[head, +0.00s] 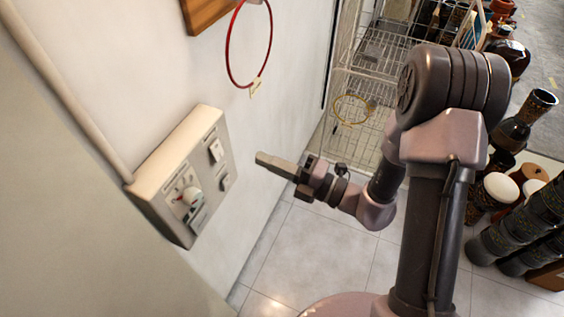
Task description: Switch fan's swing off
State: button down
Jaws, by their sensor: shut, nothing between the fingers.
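A beige control box (165,170) is fixed to the white wall at the left. Its face carries a round white dial (191,197) low on the left, with a small red mark beside it. A white rocker switch (216,150) sits at the upper right of the face, with a smaller switch (226,181) below it. Labels on the box are too small to read. My gripper (262,159) is shut and empty. It points left toward the box, a short gap to the right of the switches, touching nothing.
A conduit (70,95) runs up from the box. A red hoop (229,45) hangs on the wall above. A white wire rack (350,85) stands behind my arm. Drums (530,215) and jars crowd the right. Tiled floor (310,250) lies clear below the gripper.

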jog(key=shift+s+d+r, duration=0.15)
jog(key=shift+s+d, duration=0.2)
jog(key=shift+d, duration=0.5)
jog(key=shift+s+d+r, duration=0.15)
jog(key=shift+s+d, duration=0.2)
jog(key=shift+d, duration=0.45)
jog(key=shift+s, duration=0.1)
